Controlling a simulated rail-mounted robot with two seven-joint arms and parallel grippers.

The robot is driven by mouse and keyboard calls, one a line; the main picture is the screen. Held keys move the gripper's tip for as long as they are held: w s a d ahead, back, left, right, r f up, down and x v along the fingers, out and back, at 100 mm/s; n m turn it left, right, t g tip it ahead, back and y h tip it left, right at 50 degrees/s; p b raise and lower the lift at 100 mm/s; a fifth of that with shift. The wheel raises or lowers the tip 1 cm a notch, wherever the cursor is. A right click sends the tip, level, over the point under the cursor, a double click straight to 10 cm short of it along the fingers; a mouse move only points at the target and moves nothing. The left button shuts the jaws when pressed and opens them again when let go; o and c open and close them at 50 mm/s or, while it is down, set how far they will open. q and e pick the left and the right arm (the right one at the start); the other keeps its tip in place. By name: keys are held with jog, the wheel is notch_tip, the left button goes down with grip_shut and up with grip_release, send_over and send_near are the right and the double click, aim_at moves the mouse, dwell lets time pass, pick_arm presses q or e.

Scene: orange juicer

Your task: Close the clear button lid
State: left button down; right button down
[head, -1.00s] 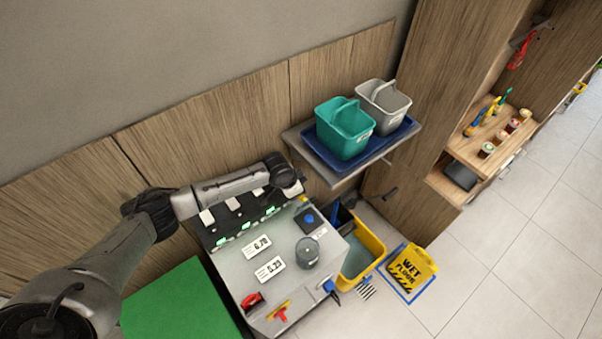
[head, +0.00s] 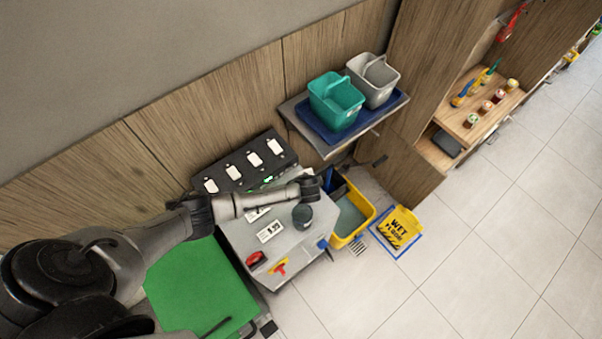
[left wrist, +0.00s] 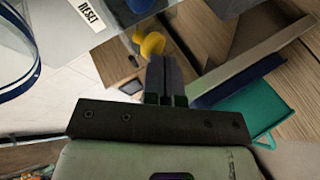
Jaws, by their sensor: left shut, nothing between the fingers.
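My left arm reaches over the grey machine panel (head: 262,232) in the head view. Its wrist end covers the area where a blue button on a dark base showed earlier, so button and lid are hidden there. In the left wrist view my left gripper (left wrist: 165,72) has its dark fingers together, with nothing between them. A RESET label (left wrist: 91,14) lies at the top left, with a dark round part (left wrist: 140,5) beside it. A curved see-through piece with a blue edge (left wrist: 35,72) is at the left; I cannot tell whether it is the lid. My right gripper is not in view.
A dark grey knob (head: 302,216), a red switch (head: 256,260) and number labels (head: 270,232) are on the panel. A shelf with teal (head: 336,100) and grey (head: 373,80) buckets stands behind. A yellow bucket (head: 366,222) and wet floor sign (head: 400,228) are at the right.

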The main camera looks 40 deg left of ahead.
pick_arm(q)
jog(key=shift+s+d+f, duration=0.1)
jog(key=shift+d+f, duration=0.5)
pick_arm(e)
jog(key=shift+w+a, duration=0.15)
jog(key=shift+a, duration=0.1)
pick_arm(q)
jog(key=shift+f, duration=0.1)
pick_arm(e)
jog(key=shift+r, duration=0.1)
